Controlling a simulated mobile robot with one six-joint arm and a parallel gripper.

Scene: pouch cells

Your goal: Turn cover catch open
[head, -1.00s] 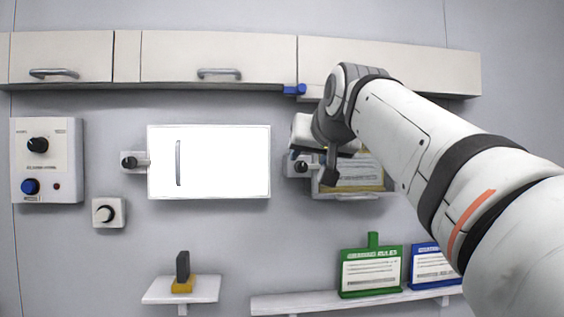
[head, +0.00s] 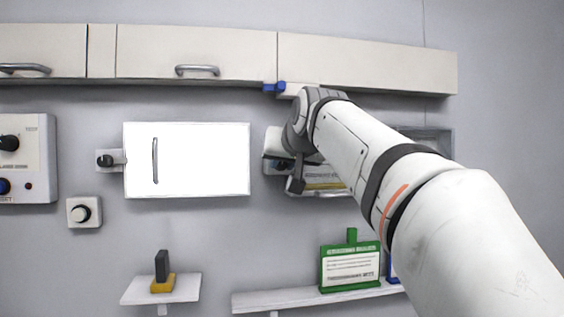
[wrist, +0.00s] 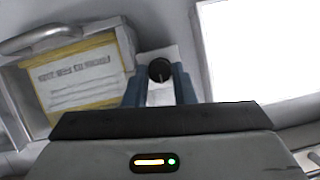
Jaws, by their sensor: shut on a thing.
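The cover catch is a black round knob (wrist: 160,70) on a white plate, beside a framed case holding a yellow-edged card (wrist: 82,78). The wrist view shows my gripper (wrist: 158,90) with its two blue-grey fingers on either side of the catch, shut on it. In the head view my gripper (head: 296,172) is at the left edge of the case and partly hides it. The yellow edge of the card (head: 325,187) shows below my wrist. The knob's exact turn is hard to tell.
A bright white panel (head: 200,160) with a handle is to the left, with another black catch (head: 105,160) at its side. Cabinets (head: 195,52) with a blue part (head: 275,87) hang above. A green card holder (head: 350,265) stands on the shelf (head: 270,300) below.

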